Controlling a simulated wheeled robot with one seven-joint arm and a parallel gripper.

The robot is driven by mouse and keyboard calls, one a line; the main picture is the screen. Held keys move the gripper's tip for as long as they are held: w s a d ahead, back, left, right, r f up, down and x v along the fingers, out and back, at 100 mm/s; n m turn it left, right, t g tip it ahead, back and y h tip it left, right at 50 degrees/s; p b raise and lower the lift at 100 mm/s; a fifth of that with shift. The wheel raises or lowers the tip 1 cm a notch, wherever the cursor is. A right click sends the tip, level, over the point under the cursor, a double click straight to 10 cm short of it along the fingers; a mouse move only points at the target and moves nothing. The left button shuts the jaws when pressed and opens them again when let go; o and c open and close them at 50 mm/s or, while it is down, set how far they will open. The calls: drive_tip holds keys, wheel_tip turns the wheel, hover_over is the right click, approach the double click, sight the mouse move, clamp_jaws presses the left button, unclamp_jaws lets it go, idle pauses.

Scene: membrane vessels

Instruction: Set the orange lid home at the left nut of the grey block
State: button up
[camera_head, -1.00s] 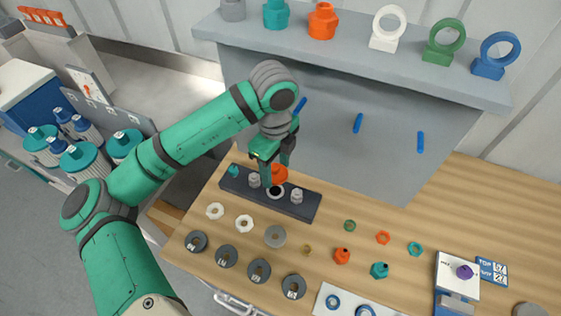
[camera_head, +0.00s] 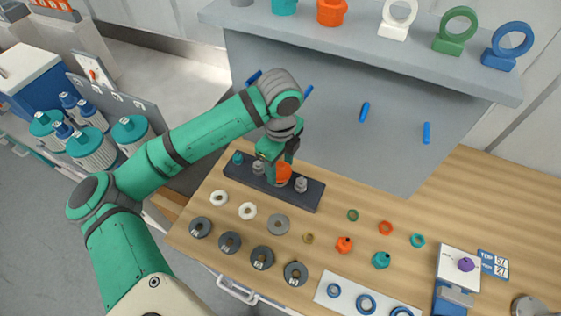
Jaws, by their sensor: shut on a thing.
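The dark grey block (camera_head: 312,199) lies along the back of the wooden table. On it, left to right, stand a small teal piece (camera_head: 237,158), a grey nut (camera_head: 258,168), the orange lid and another grey nut (camera_head: 301,184). The orange lid (camera_head: 283,173) is between the two grey nuts, low at the block. My gripper (camera_head: 278,171) reaches down from above and is shut on the lid. A pale ring shows only in part beneath the lid. I cannot tell whether the lid touches it or is fully seated.
Two white rings (camera_head: 219,198) and several dark discs (camera_head: 262,257) lie in front of the block. Small coloured nuts and rings lie to the right (camera_head: 344,244). A grey shelf (camera_head: 360,50) stands behind. The table's right rear is clear.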

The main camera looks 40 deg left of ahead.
sight(280, 173)
drive_tip(key=shift+f, duration=1.55)
drive_tip(key=shift+f, duration=0.2)
drive_tip(key=o, duration=1.2)
drive_tip(key=shift+o, duration=0.2)
drive_tip(key=shift+r, duration=0.1)
wheel_tip(280, 173, up, 7)
drive_tip(key=shift+r, duration=0.15)
drive_tip(key=shift+s+d, duration=0.1)
